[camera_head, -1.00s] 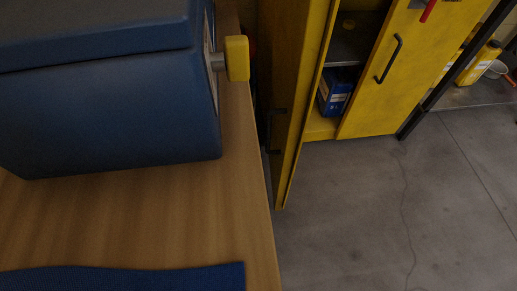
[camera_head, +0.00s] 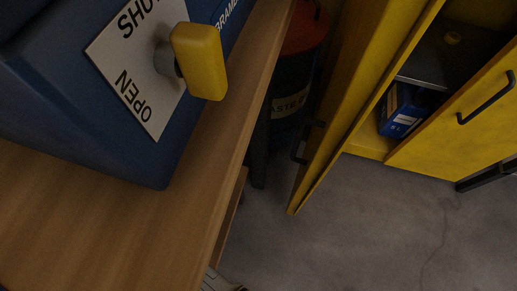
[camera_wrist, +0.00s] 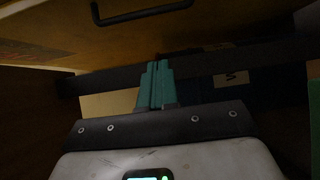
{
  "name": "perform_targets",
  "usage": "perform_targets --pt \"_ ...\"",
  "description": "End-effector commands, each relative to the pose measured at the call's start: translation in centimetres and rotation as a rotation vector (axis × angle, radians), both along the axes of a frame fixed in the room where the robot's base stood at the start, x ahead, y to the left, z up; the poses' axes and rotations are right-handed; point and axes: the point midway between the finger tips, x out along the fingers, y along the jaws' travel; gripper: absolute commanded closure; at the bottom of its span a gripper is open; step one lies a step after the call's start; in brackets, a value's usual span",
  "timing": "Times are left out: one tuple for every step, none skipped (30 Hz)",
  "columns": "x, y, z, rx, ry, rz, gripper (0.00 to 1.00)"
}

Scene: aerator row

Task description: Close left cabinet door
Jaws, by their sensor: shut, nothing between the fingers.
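The yellow cabinet stands at the right in the head view. Its left door (camera_head: 352,105) is swung open toward me, seen nearly edge-on, with a black handle (camera_head: 307,143) on its outer face. The right door (camera_head: 455,125) has a black bar handle and looks shut. The opening between them shows a shelf and a blue box (camera_head: 402,112). In the wrist view, my gripper (camera_wrist: 157,68) has its teal fingers together and empty. A brownish panel with a dark bar handle (camera_wrist: 140,14) is ahead of it; I cannot tell which door it is. The fingertips seem apart from the handle.
A wooden bench (camera_head: 95,225) at the left carries a blue unit (camera_head: 75,115) with a yellow lever (camera_head: 200,62) and an OPEN/SHUT plate. A dark drum with a red lid (camera_head: 305,30) stands between bench and open door. The grey floor (camera_head: 380,235) before the cabinet is clear.

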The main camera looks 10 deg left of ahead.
Motion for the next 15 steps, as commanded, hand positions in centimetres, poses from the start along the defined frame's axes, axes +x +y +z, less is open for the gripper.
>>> perform_targets --pt "0.5 -0.6 -0.1 -0.001 0.001 -0.005 1.0" --pt "0.8 -0.9 -0.1 -0.001 0.001 -0.006 1.0" --pt "1.3 -1.3 -0.1 0.0 0.001 -0.005 1.0" --pt "1.8 -1.6 -0.2 0.0 0.001 -0.006 1.0" --pt "2.2 -2.0 -0.2 0.0 0.001 -0.007 1.0" --pt "2.8 -2.6 -0.2 0.001 0.001 -0.007 1.0" --pt "3.3 -2.9 -0.2 0.001 0.001 -0.007 1.0" --pt "3.7 -3.3 -0.2 0.0 0.001 -0.007 1.0" --pt "4.4 -3.8 -0.2 0.001 0.002 -0.007 1.0" --pt "4.8 -4.2 -0.2 0.001 0.001 -0.007 1.0" --pt "5.3 -4.6 -0.2 0.001 0.001 -0.007 1.0" --pt "5.9 -5.1 -0.3 0.001 0.001 -0.007 1.0" --pt "6.3 -5.4 -0.3 0.001 0.002 -0.006 1.0" --pt "6.8 -5.8 -0.3 0.001 0.002 -0.007 1.0" --pt "7.3 -6.3 -0.3 0.0 0.001 -0.006 1.0"
